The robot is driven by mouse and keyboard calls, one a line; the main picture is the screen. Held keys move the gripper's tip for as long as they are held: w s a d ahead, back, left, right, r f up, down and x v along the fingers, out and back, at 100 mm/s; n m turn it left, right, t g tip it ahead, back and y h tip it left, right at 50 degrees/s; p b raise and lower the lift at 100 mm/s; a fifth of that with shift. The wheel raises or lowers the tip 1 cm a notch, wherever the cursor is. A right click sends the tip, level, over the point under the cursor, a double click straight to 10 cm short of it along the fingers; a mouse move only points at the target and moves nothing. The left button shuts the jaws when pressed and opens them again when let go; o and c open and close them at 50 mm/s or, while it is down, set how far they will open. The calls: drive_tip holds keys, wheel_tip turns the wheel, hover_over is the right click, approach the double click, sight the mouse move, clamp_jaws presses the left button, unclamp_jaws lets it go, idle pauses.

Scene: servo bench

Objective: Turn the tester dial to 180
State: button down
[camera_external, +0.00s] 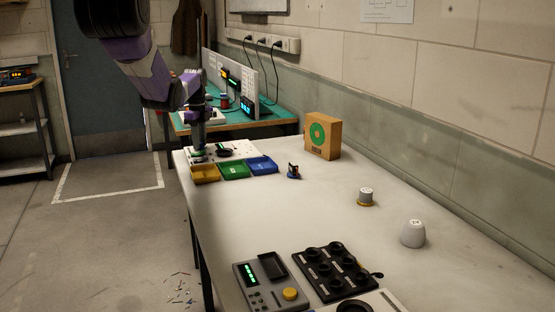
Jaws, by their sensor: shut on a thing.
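A grey tester-like unit (260,289) with a green lit display lies at the near end of the bench. A round yellow dial (290,294) sits at its right side; its setting is too small to read. My gripper (198,153) is at the far left end of the bench, well away from this unit. It points down over the left part of a white panel (240,147) with a black round part (223,152). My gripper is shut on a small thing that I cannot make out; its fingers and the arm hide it.
Yellow (205,174), green (235,170) and blue (263,165) trays stand in front of the white panel. The middle is mostly clear.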

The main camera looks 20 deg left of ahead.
drive_tip(key=c, duration=1.1)
unclamp_jaws()
drive_tip(key=shift+r+b, duration=0.5)
drive_tip(key=shift+r, duration=3.45)
